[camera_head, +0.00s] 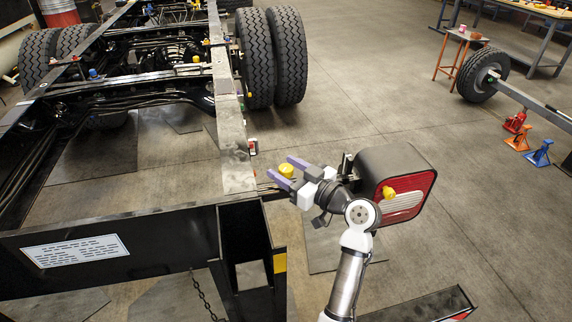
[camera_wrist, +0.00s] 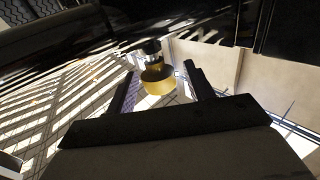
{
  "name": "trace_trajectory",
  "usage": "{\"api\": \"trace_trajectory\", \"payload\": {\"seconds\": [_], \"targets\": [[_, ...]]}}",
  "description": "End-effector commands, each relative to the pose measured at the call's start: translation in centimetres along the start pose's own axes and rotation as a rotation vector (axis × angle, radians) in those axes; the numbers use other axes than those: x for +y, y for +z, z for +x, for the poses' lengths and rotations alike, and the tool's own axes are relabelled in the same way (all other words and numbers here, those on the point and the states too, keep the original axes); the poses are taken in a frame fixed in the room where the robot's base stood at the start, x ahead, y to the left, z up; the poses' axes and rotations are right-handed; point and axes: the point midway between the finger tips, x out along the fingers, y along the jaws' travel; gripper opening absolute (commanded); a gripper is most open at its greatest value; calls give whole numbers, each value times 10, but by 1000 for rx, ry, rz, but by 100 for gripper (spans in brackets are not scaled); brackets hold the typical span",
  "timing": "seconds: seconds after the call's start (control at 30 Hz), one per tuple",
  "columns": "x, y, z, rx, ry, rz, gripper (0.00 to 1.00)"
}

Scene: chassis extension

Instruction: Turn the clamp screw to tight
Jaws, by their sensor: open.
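A yellow round knob, which looks like the clamp screw head (camera_head: 286,170), sits at the outer side of the black chassis rail. In the wrist view the yellow knob (camera_wrist: 158,82) hangs on a dark stem below a black beam. My gripper (camera_head: 289,171) is open, with its purple-sided fingers on either side of the knob. In the wrist view my gripper (camera_wrist: 160,88) shows a gap between the knob and each finger. How the screw enters the frame is mostly hidden, and no tight mark is readable.
The chassis rail (camera_head: 232,140) runs along the left. Twin tyres (camera_head: 273,58) stand behind.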

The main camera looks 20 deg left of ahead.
Motion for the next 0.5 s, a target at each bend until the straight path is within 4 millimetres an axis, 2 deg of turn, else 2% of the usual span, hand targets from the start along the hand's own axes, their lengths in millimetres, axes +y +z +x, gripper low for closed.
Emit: {"api": "trace_trajectory", "payload": {"seconds": [0.33, 0.5], "targets": [[0, 0, 4, 0, 0, -1, 53], [0, 0, 4, 0, 0, -1, 30]]}}
